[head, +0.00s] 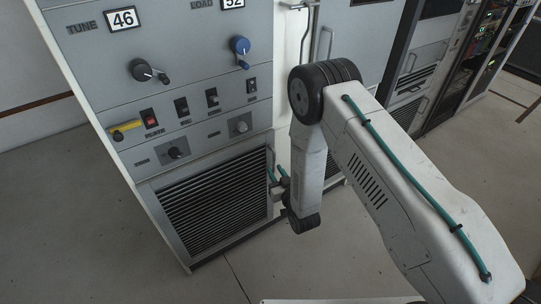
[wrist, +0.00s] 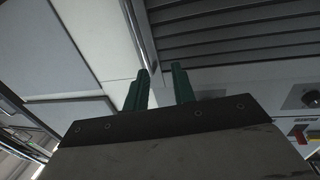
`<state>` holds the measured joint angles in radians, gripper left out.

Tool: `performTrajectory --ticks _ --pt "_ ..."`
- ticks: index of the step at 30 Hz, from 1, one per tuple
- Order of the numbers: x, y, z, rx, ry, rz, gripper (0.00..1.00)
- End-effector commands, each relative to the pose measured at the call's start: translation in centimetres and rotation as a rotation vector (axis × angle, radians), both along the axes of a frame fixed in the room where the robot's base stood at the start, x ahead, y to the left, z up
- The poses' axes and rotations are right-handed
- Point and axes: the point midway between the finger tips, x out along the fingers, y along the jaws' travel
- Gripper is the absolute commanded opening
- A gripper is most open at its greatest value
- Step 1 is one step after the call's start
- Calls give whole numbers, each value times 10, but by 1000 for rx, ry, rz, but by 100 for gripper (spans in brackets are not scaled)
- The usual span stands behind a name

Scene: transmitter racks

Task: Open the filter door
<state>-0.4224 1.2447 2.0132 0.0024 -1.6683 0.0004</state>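The filter door (head: 212,203) is the dark louvred panel in a grey frame at the bottom of the grey cabinet, and it looks shut. Its louvres (wrist: 225,30) fill the top right of the wrist view. A slim metal bar (wrist: 141,38), seemingly the door's handle, runs along the louvres' edge down towards my fingertips. My gripper (head: 276,174) is at the door's right edge. In the wrist view its two green fingers (wrist: 160,72) stand apart, with the bar's end close to the left fingertip. I cannot tell whether they touch. The arm partly hides the neighbouring cabinet.
Above the door are a control panel with knobs (head: 143,70), switches and a yellow-handled item (head: 125,130). More cabinets and racks (head: 490,50) stand to the right. The floor (head: 75,215) in front and to the left is clear.

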Motion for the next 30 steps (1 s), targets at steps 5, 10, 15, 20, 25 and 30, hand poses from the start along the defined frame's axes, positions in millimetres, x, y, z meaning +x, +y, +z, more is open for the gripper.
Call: performTrajectory --ticks 5,10,15,20,25,30 --pt "19 -13 5 10 -23 -25 26" --pt "46 -3 5 9 -22 -26 26" --pt "66 7 4 8 -19 -25 26" --pt "76 12 4 8 -18 -24 26" --pt "77 13 4 7 -18 -23 26" --pt "76 14 4 7 -18 -22 4"
